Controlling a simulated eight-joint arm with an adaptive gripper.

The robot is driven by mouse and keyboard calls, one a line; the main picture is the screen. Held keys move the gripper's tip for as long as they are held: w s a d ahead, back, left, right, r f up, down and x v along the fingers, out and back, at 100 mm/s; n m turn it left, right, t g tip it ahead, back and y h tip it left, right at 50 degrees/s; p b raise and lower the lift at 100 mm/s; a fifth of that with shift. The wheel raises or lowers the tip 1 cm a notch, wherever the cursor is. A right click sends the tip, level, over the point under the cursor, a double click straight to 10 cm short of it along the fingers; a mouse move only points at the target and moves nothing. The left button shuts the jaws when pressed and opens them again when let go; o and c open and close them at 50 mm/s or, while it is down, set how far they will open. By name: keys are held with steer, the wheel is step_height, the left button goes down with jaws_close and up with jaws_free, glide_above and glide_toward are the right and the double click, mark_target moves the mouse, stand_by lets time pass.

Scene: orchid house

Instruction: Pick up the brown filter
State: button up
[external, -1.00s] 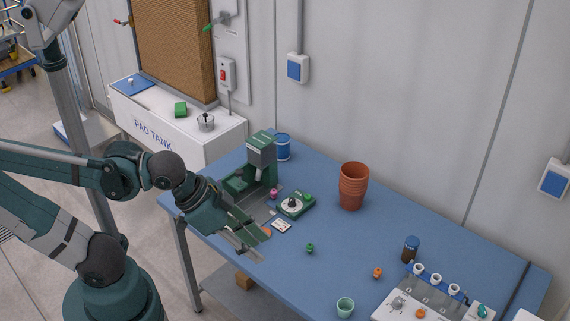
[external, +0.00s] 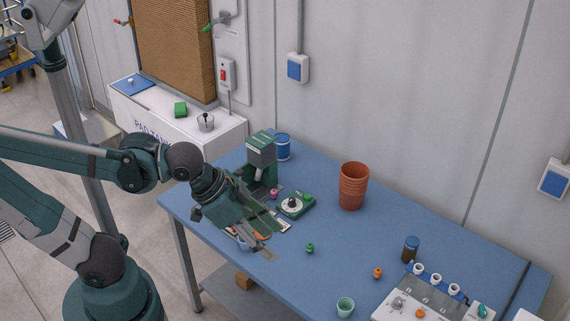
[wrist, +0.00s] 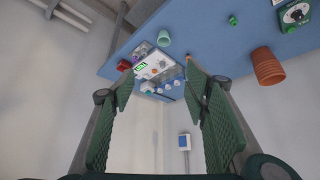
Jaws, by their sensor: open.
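My gripper (external: 276,240) is open and empty over the near left part of the blue bench. In the wrist view its two green ribbed fingers stand wide apart (wrist: 160,88) with nothing between them. I cannot identify the brown filter for certain. Small coloured pieces lie on the bench: an orange one (external: 377,273), a green one (external: 310,248) and a pink one (external: 274,194). An orange-brown round thing (external: 262,235) shows partly behind my fingers; the rest of it is hidden. A brown bottle with a blue cap (external: 411,250) stands farther right.
A stack of terracotta pots (external: 353,188) stands at the back. A green machine (external: 262,158) and a green-and-white dial device (external: 295,204) are beside my gripper. A pale green cup (external: 345,307) and a control panel (external: 430,296) are at the right. The bench middle is mostly clear.

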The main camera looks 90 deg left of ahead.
steer(key=w+a, duration=0.4)
steer(key=w, duration=1)
steer(key=m+g, duration=0.2)
glide_above(408, 240)
steer(key=s+d, duration=0.7)
steer(key=s, duration=0.3)
step_height(408, 240, down, 12)
steer(key=shift+m+h, duration=0.6)
steer(key=w+a+f, duration=0.2)
steer(key=f, duration=0.2)
steer(key=w+a+f, duration=0.2)
steer(key=w+f, duration=0.1)
steer(key=f, duration=0.1)
steer(key=w+a+f+b, duration=0.1)
steer(key=w+a+f, duration=0.2)
steer(key=f, duration=0.1)
steer(key=shift+w, duration=0.1)
steer(key=shift+w+a+f+g, duration=0.2)
steer(key=shift+a+f+g, duration=0.1)
steer(key=shift+f, duration=0.15)
steer(key=shift+x, duration=1.25)
